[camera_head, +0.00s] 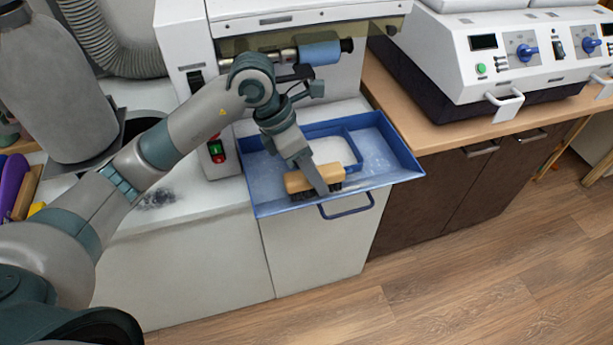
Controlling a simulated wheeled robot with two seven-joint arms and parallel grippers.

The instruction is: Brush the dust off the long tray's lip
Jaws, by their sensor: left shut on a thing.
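The long blue tray (402,152) sits under the grey machine, its near lip running along the cabinet front. A pale film shows on the tray's floor and left part. My left gripper (318,183) is shut on a wooden-backed brush (298,181) with dark bristles. The brush is at the tray's near side, bristles down, close to the lip; I cannot tell if they touch it. The gripper hides part of the brush and the tray behind it. My right gripper is not in view.
A blue handle (346,211) sticks out below the tray. The grey machine (290,55) with a blue roller (319,53) overhangs it. A dark dust patch (157,198) lies on the white counter at left. A white control unit (520,60) stands at right on a wooden worktop.

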